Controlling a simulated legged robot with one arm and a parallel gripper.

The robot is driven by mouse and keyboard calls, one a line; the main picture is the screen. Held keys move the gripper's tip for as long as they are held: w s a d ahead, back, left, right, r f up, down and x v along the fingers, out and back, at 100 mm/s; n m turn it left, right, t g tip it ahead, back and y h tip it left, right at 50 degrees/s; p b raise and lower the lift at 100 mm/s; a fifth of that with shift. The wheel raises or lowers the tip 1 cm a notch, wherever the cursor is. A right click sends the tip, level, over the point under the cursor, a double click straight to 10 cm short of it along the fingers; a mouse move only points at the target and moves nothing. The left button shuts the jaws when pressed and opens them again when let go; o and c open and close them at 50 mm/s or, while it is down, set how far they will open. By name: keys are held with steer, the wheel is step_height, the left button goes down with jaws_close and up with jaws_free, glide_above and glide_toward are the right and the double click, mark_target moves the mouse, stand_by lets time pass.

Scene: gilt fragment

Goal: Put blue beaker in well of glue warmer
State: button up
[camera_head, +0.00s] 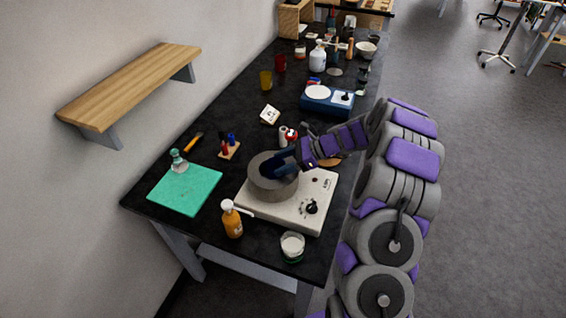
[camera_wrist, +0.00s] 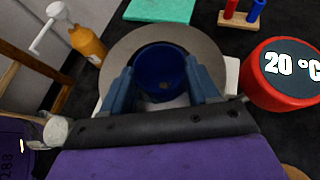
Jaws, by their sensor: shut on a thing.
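The glue warmer (camera_head: 290,214) is a white box with a black dial and a round grey well (camera_head: 266,188) on top. In the wrist view the grey well (camera_wrist: 122,55) surrounds the blue beaker (camera_wrist: 160,68), whose round open mouth faces the camera. My gripper (camera_wrist: 160,76) has its two blue fingers on opposite sides of the beaker and is shut on it. In the head view my gripper (camera_head: 279,165) reaches into the well's opening from the right. The beaker's base is hidden, so I cannot tell whether it touches the well floor.
A red thermometer (camera_wrist: 290,70) reading 20 °C stands close right in the wrist view. An orange pump bottle (camera_head: 232,220) and a glass jar (camera_head: 292,246) stand in front of the warmer. A green mat (camera_head: 186,190) lies left. A blue scale (camera_head: 326,100) sits behind.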

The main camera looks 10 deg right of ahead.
steer(key=shift+a+f, duration=0.15)
steer(key=o, duration=1)
steer(key=shift+a, duration=0.25)
steer(key=shift+o, duration=0.5)
steer(key=shift+a, duration=0.5)
steer(key=shift+d, duration=0.3)
steer(key=p+v, duration=0.3)
steer(key=v, duration=0.9)
steer(key=s+a+r+n+g+h, duration=0.25)
steer(key=s+a+r+n, duration=0.25)
steer(key=s+a, duration=0.3)
steer(key=s+a+r+n+g+h, duration=0.2)
steer(key=s+a+r+n+g, duration=0.1)
steer(key=s+a+r+n, duration=0.4)
steer(key=s+d+n+h, duration=0.1)
steer(key=s+n+h, duration=0.2)
steer(key=s, duration=0.9)
steer(key=s+d+f+n+h, duration=0.1)
steer(key=s+n+h, duration=0.3)
steer(key=s, duration=0.9)
steer(key=shift+d+n+t, duration=0.25)
steer(key=shift+n+t, duration=0.1)
steer(key=shift+n, duration=0.45)
